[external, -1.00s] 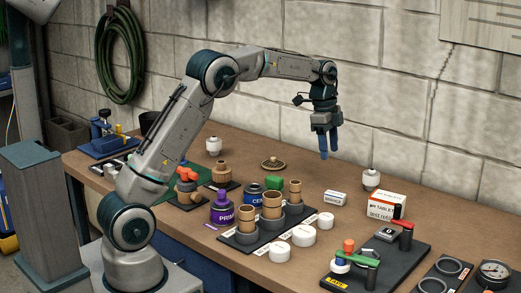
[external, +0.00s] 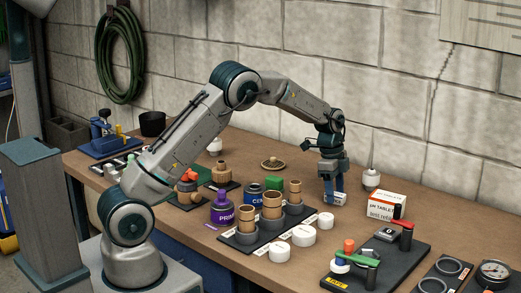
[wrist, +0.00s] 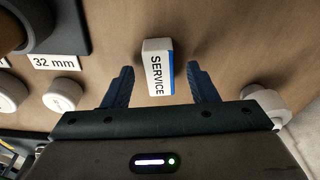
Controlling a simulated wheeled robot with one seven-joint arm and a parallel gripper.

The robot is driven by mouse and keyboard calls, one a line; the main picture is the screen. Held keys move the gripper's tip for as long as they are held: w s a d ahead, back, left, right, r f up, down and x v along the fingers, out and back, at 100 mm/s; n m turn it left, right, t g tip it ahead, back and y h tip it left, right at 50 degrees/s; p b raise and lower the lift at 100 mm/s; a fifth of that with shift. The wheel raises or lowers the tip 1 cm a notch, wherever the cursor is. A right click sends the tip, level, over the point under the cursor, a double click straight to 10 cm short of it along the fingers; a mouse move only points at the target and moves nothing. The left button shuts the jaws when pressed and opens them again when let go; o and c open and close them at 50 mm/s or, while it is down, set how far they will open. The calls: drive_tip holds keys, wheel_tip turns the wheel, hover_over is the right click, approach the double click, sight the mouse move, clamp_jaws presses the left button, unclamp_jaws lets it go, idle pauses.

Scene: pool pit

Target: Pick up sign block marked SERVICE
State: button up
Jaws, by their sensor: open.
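The sign block marked SERVICE (wrist: 157,67) is a small white block with a blue side. It stands on the brown bench in the wrist view, between and slightly beyond my fingertips. My gripper (wrist: 160,80) is open, one blue finger on each side of the block with a gap on both sides. In the external view my gripper (external: 334,197) points down at the bench, and its fingers largely cover the block, a bit of which shows white between them.
A white knobbed bottle (external: 371,179) and a pH tablet box (external: 386,206) stand just right of my gripper. A dark tray (external: 248,246) with brown fittings and white caps (external: 303,235) lie to the left and front. A black board with valves (external: 340,281) is in front.

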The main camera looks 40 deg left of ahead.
drive_tip(key=shift+f, duration=0.25)
drive_tip(key=c, duration=1.1)
drive_tip(key=shift+r, duration=0.15)
